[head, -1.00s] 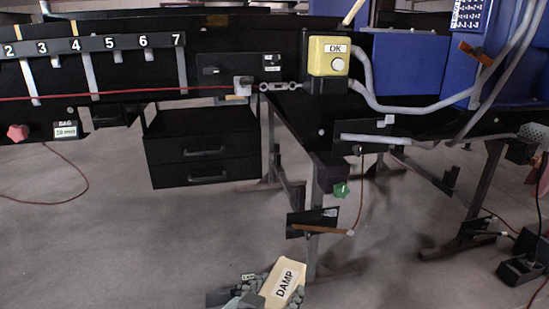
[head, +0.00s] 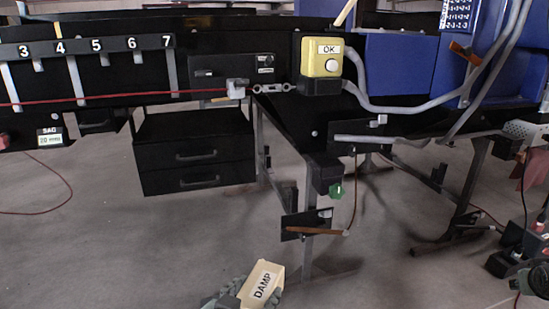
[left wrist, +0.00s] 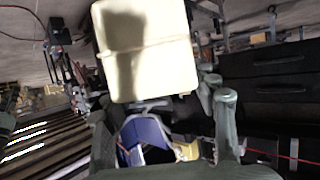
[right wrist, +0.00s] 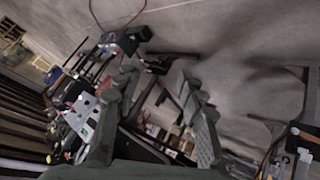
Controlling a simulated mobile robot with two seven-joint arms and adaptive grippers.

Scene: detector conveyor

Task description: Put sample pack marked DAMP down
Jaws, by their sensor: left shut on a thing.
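The sample pack marked DAMP (head: 262,285) is a cream block with a black-lettered white label. It shows at the bottom of the head view, tilted, above the grey floor. My left gripper (head: 236,296) is shut on it and partly cut off by the frame edge. In the left wrist view the pack (left wrist: 147,50) fills the upper middle, with a band or seam across it. My right gripper (right wrist: 156,80) shows in the right wrist view with its fingers apart and nothing between them.
A black conveyor frame with a numbered hook rail (head: 88,48) runs across the back. A yellow OK button box (head: 322,58), blue panels (head: 400,70) and grey conduits stand at right. The floor (head: 130,250) at front left is clear.

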